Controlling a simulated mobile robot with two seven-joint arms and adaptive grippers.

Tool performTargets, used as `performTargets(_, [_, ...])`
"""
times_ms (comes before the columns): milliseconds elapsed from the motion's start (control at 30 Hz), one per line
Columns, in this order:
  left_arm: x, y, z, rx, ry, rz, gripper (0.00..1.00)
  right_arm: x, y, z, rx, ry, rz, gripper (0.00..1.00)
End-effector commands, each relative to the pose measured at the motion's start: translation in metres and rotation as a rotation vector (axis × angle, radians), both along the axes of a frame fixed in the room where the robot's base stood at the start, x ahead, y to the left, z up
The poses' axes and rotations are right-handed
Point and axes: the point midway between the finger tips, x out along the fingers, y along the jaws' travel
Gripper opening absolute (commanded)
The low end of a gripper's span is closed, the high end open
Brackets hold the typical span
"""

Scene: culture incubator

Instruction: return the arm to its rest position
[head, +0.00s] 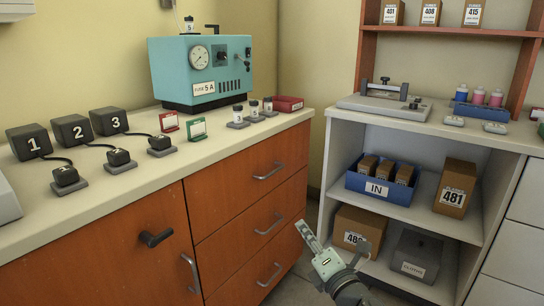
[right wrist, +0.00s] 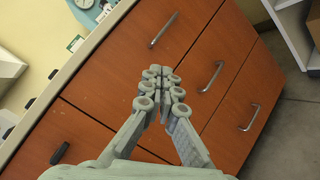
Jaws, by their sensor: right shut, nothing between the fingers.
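My right gripper (head: 306,234) shows at the bottom centre of the head view, with its wrist coming up from the bottom edge. It is in front of the orange drawers and left of the open shelf unit. In the right wrist view the gripper's fingers (right wrist: 158,75) meet at the tips, shut and empty, with the drawer fronts behind them. It appears apart from the furniture, though the exact gap is hard to tell. My left arm and gripper are not in view.
The orange cabinet (head: 240,200) has protruding handles (head: 268,172). Its counter (head: 110,190) carries numbered black boxes and a teal incubator (head: 200,68). The shelf unit (head: 330,170) at right holds a blue IN bin (head: 358,184) and boxes (head: 454,188). Grey floor lies between.

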Motion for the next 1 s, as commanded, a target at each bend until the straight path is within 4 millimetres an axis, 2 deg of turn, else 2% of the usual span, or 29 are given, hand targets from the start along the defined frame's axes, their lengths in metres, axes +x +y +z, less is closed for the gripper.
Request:
performTargets(33, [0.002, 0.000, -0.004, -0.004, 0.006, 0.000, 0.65, -0.010, -0.031, -0.022, 0.176, 0.142, -0.116, 0.00])
performTargets(100, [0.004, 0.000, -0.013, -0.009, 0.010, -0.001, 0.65, -0.025, -0.070, -0.056, 0.390, 0.309, -0.269, 0.00])
performTargets(167, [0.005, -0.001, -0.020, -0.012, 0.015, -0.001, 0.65, -0.044, -0.100, -0.087, 0.552, 0.435, -0.397, 0.00])
performTargets(200, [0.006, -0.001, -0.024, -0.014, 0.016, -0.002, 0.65, -0.060, -0.117, -0.108, 0.651, 0.512, -0.481, 0.00])
performTargets(267, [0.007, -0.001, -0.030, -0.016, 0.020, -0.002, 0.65, -0.087, -0.139, -0.138, 0.791, 0.620, -0.608, 0.00])
performTargets(367, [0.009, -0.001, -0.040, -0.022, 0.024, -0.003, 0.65, -0.142, -0.169, -0.183, 1.002, 0.780, -0.824, 0.00])
performTargets(400, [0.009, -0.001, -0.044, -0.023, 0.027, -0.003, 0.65, -0.166, -0.179, -0.199, 1.078, 0.837, -0.911, 0.00])
performTargets(500, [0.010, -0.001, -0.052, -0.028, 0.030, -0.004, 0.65, -0.226, -0.195, -0.231, 1.241, 0.957, -1.121, 0.00])
performTargets(600, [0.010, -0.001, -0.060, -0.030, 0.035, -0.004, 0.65, -0.278, -0.203, -0.251, 1.359, 1.040, -1.297, 0.00])
performTargets(733, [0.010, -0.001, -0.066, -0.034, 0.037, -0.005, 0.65, -0.321, -0.207, -0.263, 1.446, 1.100, -1.449, 0.00])
performTargets(833, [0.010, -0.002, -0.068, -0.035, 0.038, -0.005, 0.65, -0.336, -0.208, -0.266, 1.476, 1.118, -1.500, 0.00])
performTargets(1000, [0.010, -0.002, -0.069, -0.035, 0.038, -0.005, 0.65, -0.339, -0.208, -0.267, 1.480, 1.122, -1.513, 0.00])
